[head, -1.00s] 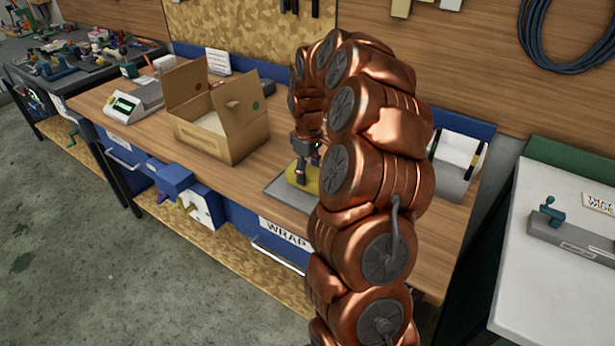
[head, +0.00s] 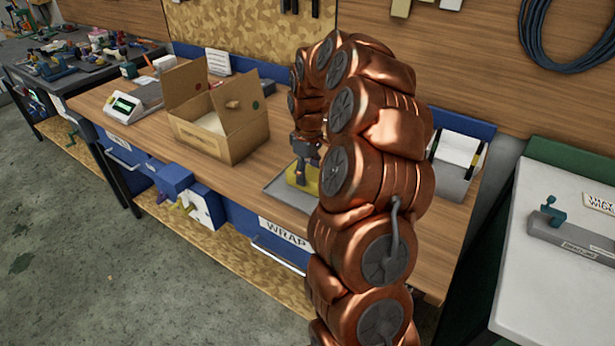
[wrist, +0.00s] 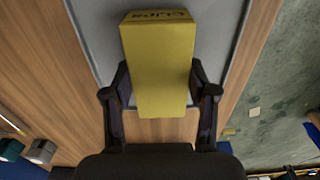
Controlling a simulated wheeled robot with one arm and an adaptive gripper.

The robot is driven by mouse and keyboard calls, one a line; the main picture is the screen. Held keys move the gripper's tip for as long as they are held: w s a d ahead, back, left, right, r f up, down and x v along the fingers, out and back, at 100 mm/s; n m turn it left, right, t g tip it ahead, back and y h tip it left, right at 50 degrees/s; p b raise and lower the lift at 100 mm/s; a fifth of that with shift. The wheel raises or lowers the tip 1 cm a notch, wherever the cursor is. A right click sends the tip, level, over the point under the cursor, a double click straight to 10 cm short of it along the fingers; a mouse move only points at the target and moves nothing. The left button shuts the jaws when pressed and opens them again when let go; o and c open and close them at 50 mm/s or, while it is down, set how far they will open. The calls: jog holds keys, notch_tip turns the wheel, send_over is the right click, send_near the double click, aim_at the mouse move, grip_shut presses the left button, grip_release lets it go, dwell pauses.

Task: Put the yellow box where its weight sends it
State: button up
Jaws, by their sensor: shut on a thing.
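The yellow box (wrist: 160,70) is between the two fingers of my gripper (wrist: 160,95) in the wrist view, with dark lettering at its far end. My gripper is shut on its sides. In the head view the yellow box (head: 311,182) is partly hidden by my gripper (head: 303,176) and my copper arm. It is at the grey tray (head: 287,195) on the workbench; I cannot tell whether it touches the tray. A scale with a lit green display (head: 124,107) stands at the bench's left end.
An open cardboard box (head: 228,145) stands left of the tray. A label reading WRAP (head: 283,232) is on the bench front. A roll holder (head: 458,150) stands behind my arm at the right. A white-topped bench (head: 540,280) is at far right.

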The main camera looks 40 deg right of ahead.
aim_at(308, 172)
jog(key=shift+f, duration=0.1)
dwell(0.7)
jog(key=o, duration=1.5)
jog(key=shift+c, duration=0.2)
jog(key=shift+o, duration=0.3)
jog(key=shift+o, duration=0.9)
jog(key=shift+r+p, duration=0.75)
jog(key=shift+r, duration=2.75)
